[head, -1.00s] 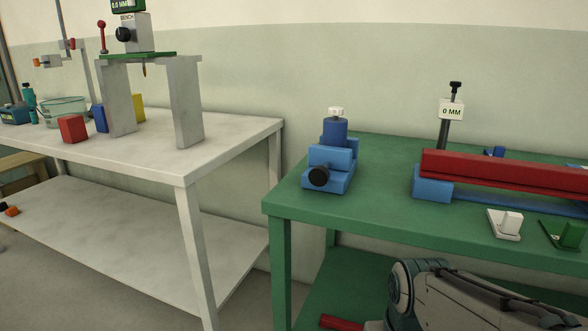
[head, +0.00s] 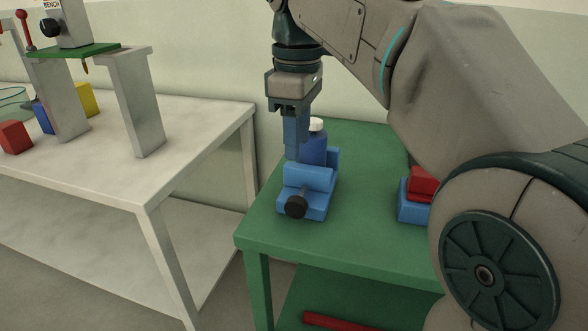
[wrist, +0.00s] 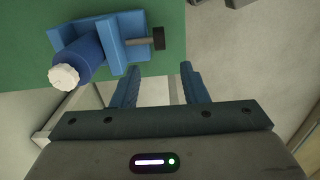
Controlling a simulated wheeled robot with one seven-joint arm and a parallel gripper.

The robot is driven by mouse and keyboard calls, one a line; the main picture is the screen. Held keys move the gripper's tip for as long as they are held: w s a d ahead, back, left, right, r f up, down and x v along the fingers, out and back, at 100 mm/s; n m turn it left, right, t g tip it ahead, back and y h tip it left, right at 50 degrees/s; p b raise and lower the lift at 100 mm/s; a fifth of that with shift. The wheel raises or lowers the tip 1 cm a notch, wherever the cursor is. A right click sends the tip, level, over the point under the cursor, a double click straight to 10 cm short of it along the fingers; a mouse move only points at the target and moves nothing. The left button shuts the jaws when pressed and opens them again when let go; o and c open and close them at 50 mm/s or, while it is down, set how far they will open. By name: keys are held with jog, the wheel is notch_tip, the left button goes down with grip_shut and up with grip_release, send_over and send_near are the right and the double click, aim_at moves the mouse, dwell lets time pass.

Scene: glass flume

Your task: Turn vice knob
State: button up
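The blue vice (head: 308,177) stands on the green table near its left front corner. Its black knob (head: 296,207) sticks out at the front. A blue bottle with a white cap (head: 316,125) sits in or against the vice; the cap (wrist: 64,77) is at left in the wrist view. My gripper (head: 291,157) points down above the vice, apart from the knob. Its two blue fingers (wrist: 160,82) are spread with nothing between them.
The green table (head: 364,150) is mostly bare around the vice. A red bar (head: 423,184) on a blue block lies to the right, partly hidden by my arm. A white table (head: 110,175) with a grey stand and coloured blocks is at left, across a gap.

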aim_at(297, 199)
notch_tip(297, 199, down, 13)
jog(key=b, duration=0.6)
jog(key=shift+a, duration=0.1)
jog(key=shift+w, duration=0.1)
grip_shut()
